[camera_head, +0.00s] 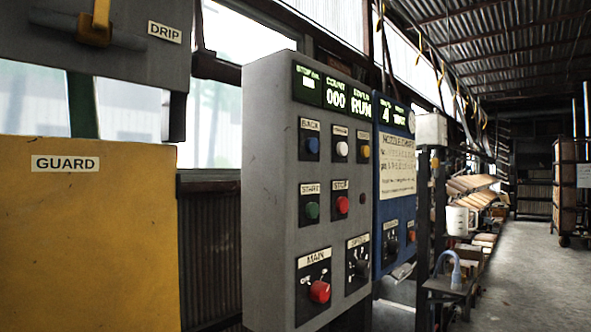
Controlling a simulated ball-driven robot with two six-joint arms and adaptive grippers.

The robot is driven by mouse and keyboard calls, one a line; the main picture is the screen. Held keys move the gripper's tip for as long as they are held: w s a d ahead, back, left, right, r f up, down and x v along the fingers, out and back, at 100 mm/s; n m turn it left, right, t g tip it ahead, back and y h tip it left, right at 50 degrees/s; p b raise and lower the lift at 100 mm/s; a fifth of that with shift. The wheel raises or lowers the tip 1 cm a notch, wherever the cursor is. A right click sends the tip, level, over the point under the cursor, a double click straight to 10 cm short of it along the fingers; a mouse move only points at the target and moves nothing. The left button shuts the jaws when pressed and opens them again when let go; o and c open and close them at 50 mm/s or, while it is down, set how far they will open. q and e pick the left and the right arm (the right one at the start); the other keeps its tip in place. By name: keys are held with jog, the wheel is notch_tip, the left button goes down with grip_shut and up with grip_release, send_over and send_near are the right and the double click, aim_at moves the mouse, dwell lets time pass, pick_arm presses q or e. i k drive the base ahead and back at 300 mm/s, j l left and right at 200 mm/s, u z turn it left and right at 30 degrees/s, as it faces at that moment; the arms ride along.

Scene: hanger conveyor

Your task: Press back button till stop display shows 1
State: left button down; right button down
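A grey control box (268,200) stands in the middle of the head view, its button face turned to the right. The blue back button (312,145) sits at the upper left of that face, under a BACK label. The stop display (308,83) is at the top left of the green display row; its digits are too small and slanted to read. The count display (335,98) shows 000 and the one beside it shows RUN. Neither of my grippers is in view.
White, yellow, green and red buttons and two knobs share the face, including the red main switch (320,291). A yellow guard panel (90,245) stands at left, under a grey drip box (110,45). A blue panel (393,190) stands behind. The floor (540,275) at right is open.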

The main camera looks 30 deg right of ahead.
aim_at(312, 145)
jog(key=k+l+z, duration=0.15)
jog(key=l+z, duration=0.25)
jog(key=k+l+z, duration=0.1)
jog(key=l+z, duration=0.25)
